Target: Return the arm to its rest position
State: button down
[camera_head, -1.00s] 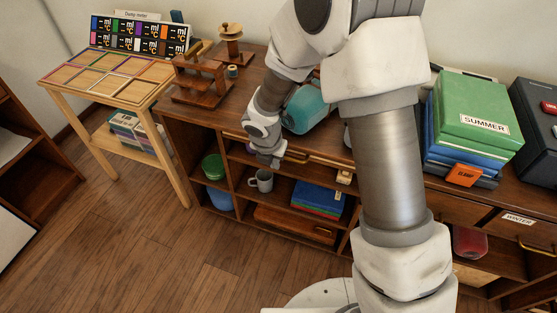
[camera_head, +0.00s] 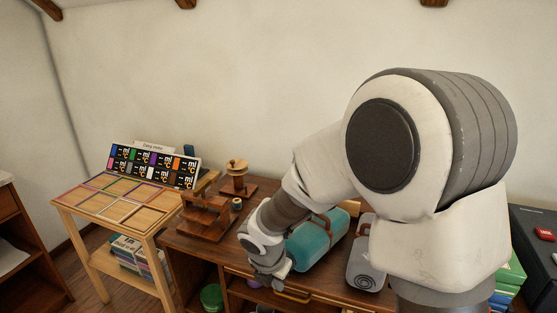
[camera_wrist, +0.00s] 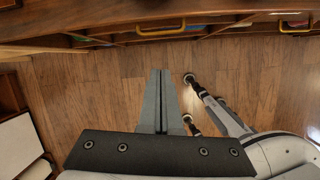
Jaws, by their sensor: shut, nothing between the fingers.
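My gripper (camera_head: 272,283) hangs at the end of my folded arm, in front of the dark wooden cabinet's (camera_head: 330,297) top edge in the head view. In the wrist view my gripper (camera_wrist: 160,74) points down toward the wooden floor (camera_wrist: 95,90). Its two grey fingers are together with nothing between them. The upper part of my arm rises large on the right and hides part of the cabinet top and wall.
A teal case (camera_head: 318,240) and a grey case (camera_head: 366,268) lie on the cabinet close to my arm. A wooden stand (camera_head: 203,217) is left of it. A small table (camera_head: 120,208) with colored frames stands further left.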

jog(key=s+d+r+m+p, duration=0.25)
jog(key=d+r+m, duration=0.35)
jog(key=r+m, duration=0.3)
jog(key=s+d+r+m+p, duration=0.2)
jog(key=s+d+r+m, duration=0.3)
jog(key=r, duration=0.6)
jog(key=s+d+r+m+t+p, duration=0.1)
jog(key=s+r+m+p, duration=0.1)
jog(key=s+r+m, duration=0.3)
jog(key=s+d+r+m+t+y+p, duration=0.1)
jog(key=s+r+m, duration=0.4)
jog(key=m, duration=0.5)
jog(key=shift+s+d+m+p, duration=0.4)
jog(key=shift+s+d+p, duration=0.2)
jog(key=shift+d+p, duration=0.25)
